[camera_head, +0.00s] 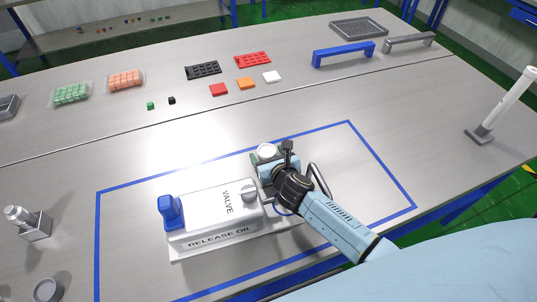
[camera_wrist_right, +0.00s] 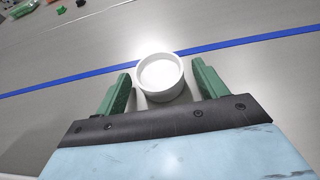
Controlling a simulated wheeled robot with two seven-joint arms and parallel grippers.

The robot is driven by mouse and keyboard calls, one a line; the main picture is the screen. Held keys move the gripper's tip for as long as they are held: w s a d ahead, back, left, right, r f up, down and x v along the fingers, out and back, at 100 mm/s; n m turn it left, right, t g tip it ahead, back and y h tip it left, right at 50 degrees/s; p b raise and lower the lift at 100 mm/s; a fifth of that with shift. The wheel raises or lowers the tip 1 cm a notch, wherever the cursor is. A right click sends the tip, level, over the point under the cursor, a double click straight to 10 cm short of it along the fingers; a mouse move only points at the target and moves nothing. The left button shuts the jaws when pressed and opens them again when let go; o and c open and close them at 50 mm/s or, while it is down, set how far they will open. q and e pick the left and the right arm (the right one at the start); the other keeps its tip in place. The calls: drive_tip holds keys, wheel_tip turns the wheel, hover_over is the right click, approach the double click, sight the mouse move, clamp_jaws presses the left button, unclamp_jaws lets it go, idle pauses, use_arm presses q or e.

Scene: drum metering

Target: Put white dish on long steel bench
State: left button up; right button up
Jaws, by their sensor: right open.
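The white dish (camera_head: 266,150) is a small round cup just beyond the valve box, inside the blue outline on the long steel bench (camera_head: 330,110). My right gripper (camera_head: 272,163) is over the bench at the dish. In the right wrist view the dish (camera_wrist_right: 161,77) sits between the two green fingers of the right gripper (camera_wrist_right: 160,80), with a narrow gap on either side. The gripper is open and not closed on the dish. The dish's underside is hidden, so I cannot tell whether it touches the bench. My left gripper is not in view.
A white valve box (camera_head: 215,215) with a blue knob (camera_head: 169,208) stands left of my right gripper. Small coloured blocks, trays and a blue handle (camera_head: 343,53) lie along the back. A white post (camera_head: 508,100) stands at right. The middle bench is clear.

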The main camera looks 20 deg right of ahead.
drive_tip(key=shift+r, duration=0.25)
drive_tip(key=p+v, duration=0.2)
drive_tip(key=v, duration=1)
drive_tip(key=shift+p, duration=0.35)
